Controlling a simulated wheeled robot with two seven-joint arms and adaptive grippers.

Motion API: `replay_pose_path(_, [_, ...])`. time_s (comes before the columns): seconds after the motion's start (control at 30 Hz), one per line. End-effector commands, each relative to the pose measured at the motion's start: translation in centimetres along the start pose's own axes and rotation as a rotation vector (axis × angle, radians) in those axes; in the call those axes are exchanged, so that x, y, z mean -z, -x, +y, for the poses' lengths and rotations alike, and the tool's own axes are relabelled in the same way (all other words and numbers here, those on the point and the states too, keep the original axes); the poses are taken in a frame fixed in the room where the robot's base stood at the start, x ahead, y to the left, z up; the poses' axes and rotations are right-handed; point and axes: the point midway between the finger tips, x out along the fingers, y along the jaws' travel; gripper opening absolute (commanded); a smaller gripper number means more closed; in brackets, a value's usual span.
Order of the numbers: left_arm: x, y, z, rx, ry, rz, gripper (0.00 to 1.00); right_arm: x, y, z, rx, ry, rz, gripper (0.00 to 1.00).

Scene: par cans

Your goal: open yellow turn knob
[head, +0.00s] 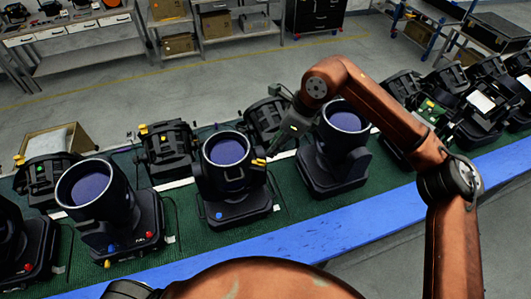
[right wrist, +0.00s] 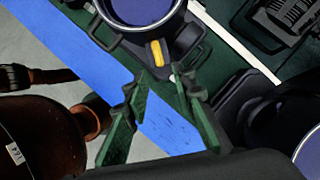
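A yellow turn knob (head: 258,162) sits on the right side of the middle par can (head: 228,185), at the rim of its lens housing. In the right wrist view the yellow knob (right wrist: 156,53) stands upright just beyond the fingertips. My right gripper (head: 273,150) reaches in from the right and is close to the knob. In the right wrist view the green fingers of the right gripper (right wrist: 160,85) are spread apart, with nothing between them. The knob looks apart from both fingers. My left gripper is not in view.
Several other par cans stand along the green table (head: 178,213), including one close right of my gripper (head: 335,145) and one at left (head: 95,205). A blue strip (head: 340,230) runs along the near edge. Shelves and carts stand at the back.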

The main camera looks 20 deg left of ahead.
Motion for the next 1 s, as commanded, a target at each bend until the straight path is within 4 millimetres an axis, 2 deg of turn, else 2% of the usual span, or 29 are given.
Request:
replay_pose_path(0.3, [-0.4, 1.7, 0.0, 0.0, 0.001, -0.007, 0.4, -0.4, -4.8, 0.3, -0.009, 0.006, -0.001, 0.24])
replay_pose_path(0.5, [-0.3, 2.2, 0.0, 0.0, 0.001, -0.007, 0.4, -0.3, -6.9, 0.2, -0.007, 0.004, -0.002, 0.24])
replay_pose_path(0.83, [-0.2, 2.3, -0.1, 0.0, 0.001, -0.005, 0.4, -0.2, -7.4, 0.2, -0.004, 0.003, -0.003, 0.24])
replay_pose_path(1.0, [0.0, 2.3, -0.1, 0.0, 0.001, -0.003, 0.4, -0.2, -7.3, 0.2, -0.005, 0.002, -0.003, 0.13])
